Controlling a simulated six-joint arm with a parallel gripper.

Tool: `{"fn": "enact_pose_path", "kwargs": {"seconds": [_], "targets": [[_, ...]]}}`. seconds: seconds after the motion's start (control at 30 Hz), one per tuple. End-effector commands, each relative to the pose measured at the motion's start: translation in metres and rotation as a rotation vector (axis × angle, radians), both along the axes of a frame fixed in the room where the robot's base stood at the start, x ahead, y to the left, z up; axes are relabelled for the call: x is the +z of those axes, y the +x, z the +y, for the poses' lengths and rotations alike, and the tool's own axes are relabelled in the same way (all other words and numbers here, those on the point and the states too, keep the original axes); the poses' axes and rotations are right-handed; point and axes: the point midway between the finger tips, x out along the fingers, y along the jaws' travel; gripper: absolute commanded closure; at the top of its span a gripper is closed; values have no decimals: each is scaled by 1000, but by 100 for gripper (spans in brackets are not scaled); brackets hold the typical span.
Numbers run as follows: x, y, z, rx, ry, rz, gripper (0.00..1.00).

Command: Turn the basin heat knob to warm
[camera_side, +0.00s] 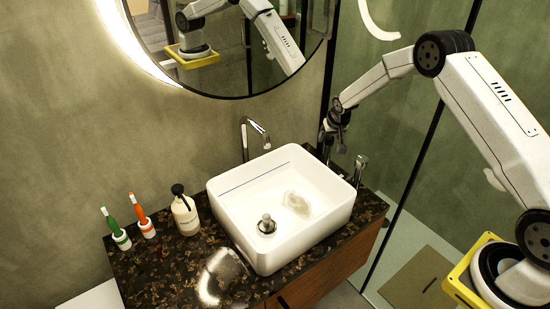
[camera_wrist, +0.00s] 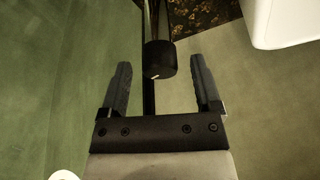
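A black cylindrical knob (camera_wrist: 160,58) with a small white mark on its near end shows in the wrist view, on a dark upright stem. My gripper (camera_wrist: 160,66) is open, with one finger on each side of the knob and a visible gap on both sides. I cannot tell how deep the knob lies between the fingertips. In the side view my gripper (camera_side: 338,132) is by the back right corner of the white basin (camera_side: 232,214). A small upright fitting (camera_side: 360,168) stands beside the basin's right side; I cannot tell whether it is the knob.
The basin stands on a dark speckled counter (camera_side: 160,272). A chrome tap (camera_side: 246,140) is behind it. A glass panel edge (camera_side: 408,190) runs close on the right.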

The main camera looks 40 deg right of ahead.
Motion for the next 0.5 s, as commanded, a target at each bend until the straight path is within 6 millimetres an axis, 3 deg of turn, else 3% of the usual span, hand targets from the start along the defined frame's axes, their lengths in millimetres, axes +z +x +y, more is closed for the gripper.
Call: {"fn": "enact_pose_path", "kwargs": {"seconds": [0.5], "targets": [[7, -3, 2, 0, 0, 1, 19]]}}
